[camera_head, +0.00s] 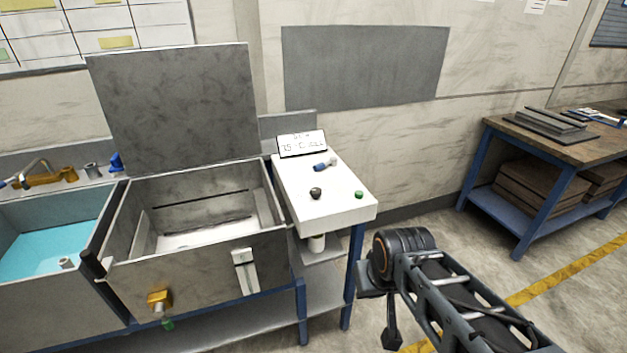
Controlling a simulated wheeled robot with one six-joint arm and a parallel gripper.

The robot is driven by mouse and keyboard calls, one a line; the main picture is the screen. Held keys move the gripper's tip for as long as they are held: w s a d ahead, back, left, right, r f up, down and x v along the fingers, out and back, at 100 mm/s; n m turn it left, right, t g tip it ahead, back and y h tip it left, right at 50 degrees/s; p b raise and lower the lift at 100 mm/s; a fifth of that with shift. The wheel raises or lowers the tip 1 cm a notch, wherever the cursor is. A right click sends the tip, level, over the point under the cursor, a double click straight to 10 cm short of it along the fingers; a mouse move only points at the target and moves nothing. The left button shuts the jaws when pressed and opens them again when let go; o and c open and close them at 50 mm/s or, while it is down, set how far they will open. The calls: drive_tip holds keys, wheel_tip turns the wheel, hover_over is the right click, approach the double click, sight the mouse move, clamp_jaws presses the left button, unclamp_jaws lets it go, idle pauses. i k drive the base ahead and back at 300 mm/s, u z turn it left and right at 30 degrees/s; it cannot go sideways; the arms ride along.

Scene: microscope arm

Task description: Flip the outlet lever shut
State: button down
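A brass outlet valve (160,298) sticks out of the front wall of the open grey tank, low on its left side. A small green-tipped lever (168,323) hangs down just below the valve. My arm comes in from the lower right and ends well to the right of the tank, apart from the valve. A dark piece hanging under its joint looks like my gripper (391,334); its fingers are too unclear to tell open from shut. I see nothing held.
The tank's lid (175,110) stands raised. A pale latch (245,271) is on its front. A white control panel (345,208) with a blue-handled switch (325,164) and knobs adjoins it. A blue-water sink (45,250) is left, a workbench (545,140) right. Floor in front is partly clear.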

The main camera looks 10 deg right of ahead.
sight(332, 162)
drive_tip(key=k, duration=0.65)
drive_tip(key=z, duration=0.95)
drive_tip(key=i, duration=4.2)
drive_tip(key=u, duration=3.1)
drive_tip(key=i, duration=0.2)
drive_tip(key=z, duration=0.25)
